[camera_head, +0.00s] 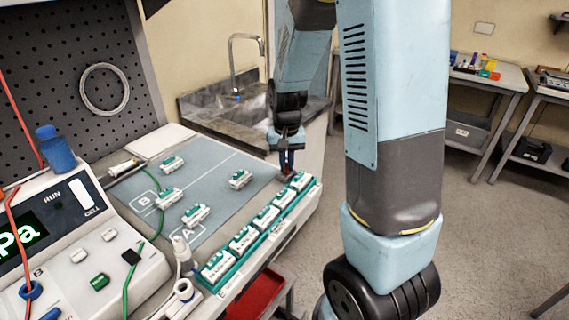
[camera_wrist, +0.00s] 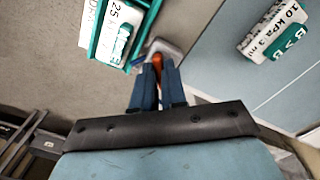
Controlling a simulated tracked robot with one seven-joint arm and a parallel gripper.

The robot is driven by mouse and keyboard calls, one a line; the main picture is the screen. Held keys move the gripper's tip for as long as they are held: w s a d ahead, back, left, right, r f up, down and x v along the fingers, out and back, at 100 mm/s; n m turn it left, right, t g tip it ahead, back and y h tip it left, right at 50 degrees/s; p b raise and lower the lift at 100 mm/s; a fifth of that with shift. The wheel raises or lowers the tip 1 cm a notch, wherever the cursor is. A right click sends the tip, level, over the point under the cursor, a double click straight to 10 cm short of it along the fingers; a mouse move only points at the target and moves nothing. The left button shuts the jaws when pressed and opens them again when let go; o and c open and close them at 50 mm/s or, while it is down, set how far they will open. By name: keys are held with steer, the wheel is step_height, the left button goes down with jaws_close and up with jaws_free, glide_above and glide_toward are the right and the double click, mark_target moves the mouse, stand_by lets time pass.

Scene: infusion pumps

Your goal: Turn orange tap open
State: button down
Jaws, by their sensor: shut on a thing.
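The orange tap (camera_wrist: 157,61) shows at the tips of my gripper (camera_wrist: 158,75) in the wrist view, on a pale rounded mount. The two blue fingers are closed on it and hide most of it, so I cannot tell which way its handle points. In the head view my gripper (camera_head: 287,168) points down at the far right corner of the workbench. Only a small reddish bit of the tap shows there under the fingertips.
A teal rack (camera_head: 243,252) of labelled white modules runs along the bench's right edge, close to my gripper. More modules lie on the grey-blue mat (camera_head: 215,160). A pump console (camera_head: 90,240) with a green display stands at left. A red bin (camera_head: 255,295) is below.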

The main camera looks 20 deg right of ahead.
mark_target(287, 166)
steer(key=shift+d+n, duration=0.1)
steer(key=shift+n, duration=1)
steer(key=shift+w, duration=0.1)
steer(key=c, duration=1.2)
jaws_free()
steer(key=shift+r, duration=0.1)
step_height(287, 166, up, 14)
steer(key=shift+f, duration=0.25)
steer(key=s+r+t, duration=0.2)
steer(key=s+r, duration=0.1)
steer(key=s, duration=0.3)
steer(key=s+r+t, duration=0.1)
steer(key=s+r, duration=0.2)
steer(key=s, duration=0.4)
steer(key=s+r+n+t, duration=0.1)
steer(key=s+r+t, duration=0.1)
steer(key=s, duration=0.4)
steer(key=shift+s+a+r+t, duration=0.1)
steer(key=shift+a+r+t, duration=0.05)
steer(key=shift+r, duration=0.3)
steer(key=shift+s+a+r+t, duration=0.1)
steer(key=shift+r+t, duration=0.05)
steer(key=shift+r, duration=0.3)
